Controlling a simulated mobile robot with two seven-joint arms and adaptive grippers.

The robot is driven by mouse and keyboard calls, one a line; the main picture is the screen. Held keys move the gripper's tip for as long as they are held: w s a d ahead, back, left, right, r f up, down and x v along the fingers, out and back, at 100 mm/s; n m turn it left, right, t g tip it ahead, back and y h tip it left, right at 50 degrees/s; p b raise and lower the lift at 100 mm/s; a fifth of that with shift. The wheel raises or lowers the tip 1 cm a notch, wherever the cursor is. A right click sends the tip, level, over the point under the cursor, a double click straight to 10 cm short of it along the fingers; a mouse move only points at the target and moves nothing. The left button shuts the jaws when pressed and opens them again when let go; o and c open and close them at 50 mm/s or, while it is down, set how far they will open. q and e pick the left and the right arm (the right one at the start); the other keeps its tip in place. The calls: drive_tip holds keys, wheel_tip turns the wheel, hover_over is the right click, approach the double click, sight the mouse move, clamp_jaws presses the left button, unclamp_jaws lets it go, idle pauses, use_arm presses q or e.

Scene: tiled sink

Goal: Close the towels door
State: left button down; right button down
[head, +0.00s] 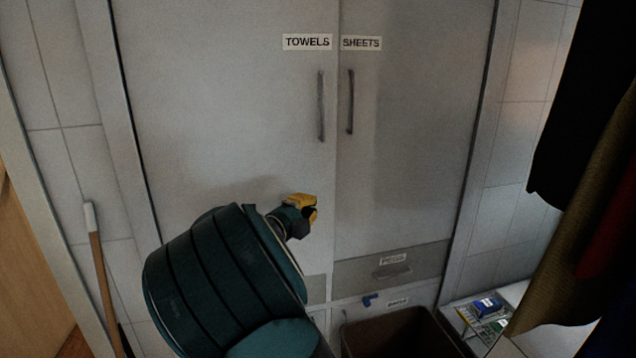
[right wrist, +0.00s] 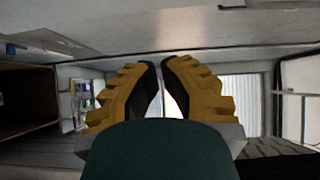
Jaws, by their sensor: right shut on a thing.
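The towels door (head: 220,110) is the tall grey left-hand door of a cupboard, with a TOWELS label (head: 307,42) and a dark vertical handle (head: 321,106). It looks flush with the sheets door (head: 410,120) beside it, with only a thin seam between them. My right gripper (head: 309,208) is low in front of the towels door, left of the seam and below the handle. In the right wrist view its yellow fingers (right wrist: 161,68) are closed in, their tips near a grey door surface (right wrist: 200,25). What they grip cannot be made out. My left gripper is not in view.
Below the doors are small labelled drawers (head: 392,273). A dark brown bin (head: 400,335) stands at the bottom. A wire basket (head: 485,318) is at lower right, and dark cloths (head: 590,190) hang at right. A wooden-handled stick (head: 97,270) leans at left.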

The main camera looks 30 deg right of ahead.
sight(328, 180)
drive_tip(key=shift+m+h, duration=0.3)
drive_tip(key=shift+m, duration=0.2)
drive_tip(key=x, duration=0.4)
drive_tip(key=w+x, duration=0.1)
drive_tip(key=x, duration=0.3)
drive_tip(key=r+b+x, duration=0.1)
drive_tip(key=x, duration=0.3)
drive_tip(key=shift+w+a, duration=0.25)
drive_tip(key=shift+a, duration=0.2)
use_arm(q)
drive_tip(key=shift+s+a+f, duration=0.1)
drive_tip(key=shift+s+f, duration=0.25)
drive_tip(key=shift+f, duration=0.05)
use_arm(e)
drive_tip(key=shift+w+d, duration=0.2)
drive_tip(key=shift+w, duration=0.4)
